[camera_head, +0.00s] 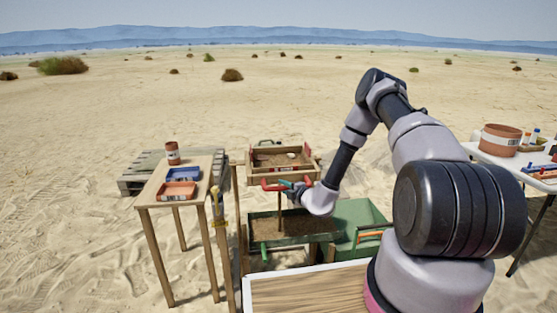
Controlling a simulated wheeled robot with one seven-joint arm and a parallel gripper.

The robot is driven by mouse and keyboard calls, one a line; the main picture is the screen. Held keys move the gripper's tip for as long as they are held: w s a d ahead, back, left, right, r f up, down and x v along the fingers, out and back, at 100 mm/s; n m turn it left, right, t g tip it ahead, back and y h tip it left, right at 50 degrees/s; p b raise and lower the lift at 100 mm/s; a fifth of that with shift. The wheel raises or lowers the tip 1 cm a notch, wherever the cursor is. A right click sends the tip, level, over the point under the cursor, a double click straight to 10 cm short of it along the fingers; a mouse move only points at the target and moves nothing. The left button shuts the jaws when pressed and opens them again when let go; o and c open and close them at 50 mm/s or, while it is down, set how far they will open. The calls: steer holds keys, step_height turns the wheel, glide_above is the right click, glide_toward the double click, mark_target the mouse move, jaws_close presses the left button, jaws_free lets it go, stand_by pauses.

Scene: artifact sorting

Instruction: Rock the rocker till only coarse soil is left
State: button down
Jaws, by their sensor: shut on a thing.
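The rocker's wooden sieve box (262,177) stands in the middle of the view with its open top toward me. Brown soil and a few pale lumps (291,155) show inside; how coarse the soil is cannot be told. A red handle bar (270,186) runs along its near side. My gripper (290,187) is at this bar and shut on it; the fingers are small and partly hidden by my wrist. Below is a green tray (290,217) with dark brown soil (285,228) in it.
A wooden side table (150,194) at left holds a blue tray (183,174), an orange tray (178,190) and a brown jar (172,153). A pallet (135,178) lies behind. Open sand lies beyond.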

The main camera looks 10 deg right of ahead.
steer(key=shift+s+r, duration=0.1)
steer(key=shift+s, duration=0.95)
steer(key=shift+r, duration=0.2)
steer(key=w, duration=1)
steer(key=shift+w+f, duration=0.1)
steer(key=shift+w, duration=0.25)
steer(key=shift+s+f, duration=0.2)
steer(key=shift+s, duration=2.65)
steer(key=c, duration=1)
jaws_free()
steer(key=shift+w, duration=0.15)
steer(key=shift+r, duration=0.15)
steer(key=shift+w+r, duration=0.15)
